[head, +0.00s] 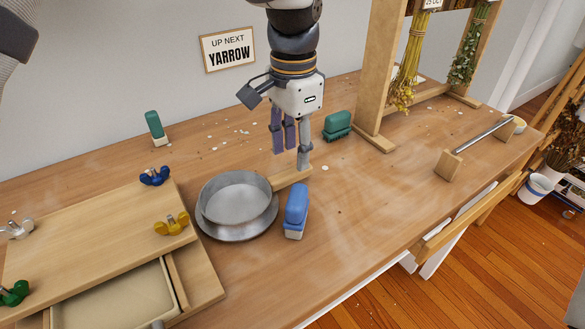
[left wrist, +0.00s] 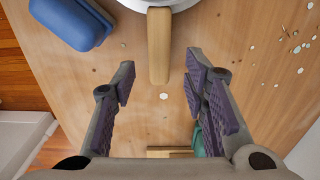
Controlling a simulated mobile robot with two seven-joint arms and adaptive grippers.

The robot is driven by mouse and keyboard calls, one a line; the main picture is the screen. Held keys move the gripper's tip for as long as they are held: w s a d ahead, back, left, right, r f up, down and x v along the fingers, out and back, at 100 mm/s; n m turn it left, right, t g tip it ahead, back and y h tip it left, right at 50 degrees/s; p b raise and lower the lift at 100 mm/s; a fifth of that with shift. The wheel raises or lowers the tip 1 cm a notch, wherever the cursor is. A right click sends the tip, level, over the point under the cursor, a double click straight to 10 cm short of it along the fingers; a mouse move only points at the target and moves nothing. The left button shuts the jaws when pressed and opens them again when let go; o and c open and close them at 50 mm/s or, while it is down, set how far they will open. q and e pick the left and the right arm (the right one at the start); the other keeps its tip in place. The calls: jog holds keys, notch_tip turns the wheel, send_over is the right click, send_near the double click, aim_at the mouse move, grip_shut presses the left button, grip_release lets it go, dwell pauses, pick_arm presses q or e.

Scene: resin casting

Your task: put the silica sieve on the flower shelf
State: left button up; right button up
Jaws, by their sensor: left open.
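The silica sieve (head: 237,199) is a round grey metal pan with a light wooden handle (head: 291,178). It sits in or on a wider grey dish (head: 238,233) on the workbench, its handle pointing right. My left gripper (head: 291,158) is open, pointing down over the handle's end. In the left wrist view, the handle (left wrist: 159,45) reaches between the open fingers (left wrist: 158,82) with a gap on both sides; the metal rim (left wrist: 180,4) shows at the top. A wooden stand with dried flowers (head: 577,150), possibly the flower shelf, is at the far right. My right gripper is not in view.
A blue brush-like block (head: 296,209) lies close to the sieve's right. A green block (head: 338,125) is behind the gripper. A wooden flower-hanging frame (head: 372,85) and a rod on wooden blocks (head: 482,134) stand to the right. A board with wing nuts (head: 95,235) is at left.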

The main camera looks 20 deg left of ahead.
pick_arm(q)
jog(key=shift+o, duration=0.2)
notch_tip(320, 180, up, 5)
jog(key=shift+r, duration=0.15)
jog(key=m+y, duration=0.9)
jog(key=m, duration=0.2)
send_near(254, 174)
jog(key=x, duration=0.8)
jog(key=shift+a+f, duration=0.25)
grip_shut()
